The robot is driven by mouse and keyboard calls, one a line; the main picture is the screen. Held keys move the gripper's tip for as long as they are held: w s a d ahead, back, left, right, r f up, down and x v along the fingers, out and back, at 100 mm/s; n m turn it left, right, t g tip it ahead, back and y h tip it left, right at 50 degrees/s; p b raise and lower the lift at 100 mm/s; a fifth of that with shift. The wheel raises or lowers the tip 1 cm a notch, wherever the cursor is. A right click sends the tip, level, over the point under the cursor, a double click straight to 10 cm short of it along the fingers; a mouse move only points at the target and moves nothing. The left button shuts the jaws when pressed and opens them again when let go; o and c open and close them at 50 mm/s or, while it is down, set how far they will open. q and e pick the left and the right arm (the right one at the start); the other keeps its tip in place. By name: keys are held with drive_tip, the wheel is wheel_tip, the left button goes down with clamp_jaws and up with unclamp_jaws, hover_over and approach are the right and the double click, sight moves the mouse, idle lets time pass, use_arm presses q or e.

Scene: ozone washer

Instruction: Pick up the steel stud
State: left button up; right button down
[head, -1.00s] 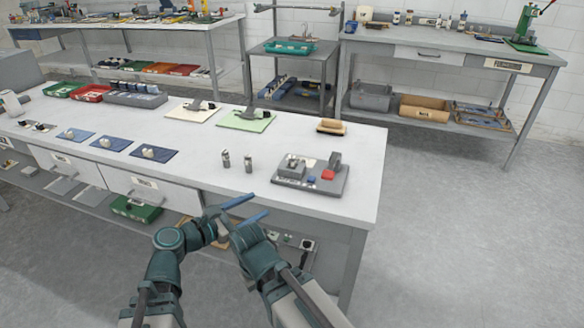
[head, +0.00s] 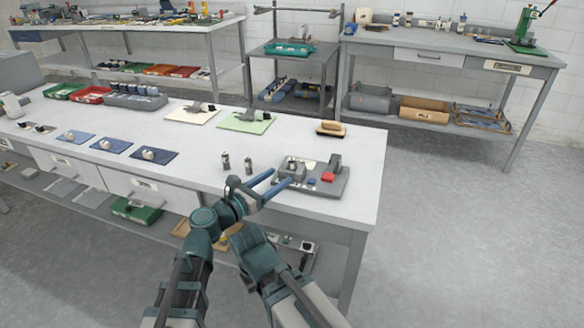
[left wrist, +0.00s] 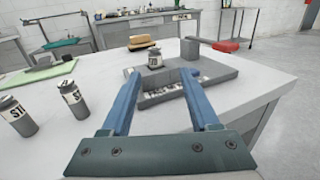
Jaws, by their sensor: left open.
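Two small grey cylinders with pale labels stand on the white bench, the left one (head: 226,162) and the right one (head: 248,165). In the left wrist view they stand at the left (left wrist: 14,117) (left wrist: 73,100), and their labels start with "ST". A third small labelled cylinder (left wrist: 155,57) stands on the block of a grey fixture (left wrist: 215,70). I cannot read its label. My left gripper (head: 279,179) is open and empty at the front left edge of the fixture (head: 330,188). In the left wrist view the cylinder on the fixture lies ahead between its fingers (left wrist: 161,78). My right gripper does not show.
A wooden-backed brush (head: 331,128) and a green mat (head: 247,122) lie behind. Blue mats with pale parts lie to the left (head: 153,155). The bench top right of the fixture is clear.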

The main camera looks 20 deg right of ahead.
sight(290, 165)
use_arm(q)
drive_tip(key=shift+w+d, duration=0.15)
drive_tip(key=x, duration=0.5)
drive_tip(key=shift+w+r+p, duration=0.35)
drive_tip(key=shift+c, duration=0.2)
clamp_jaws()
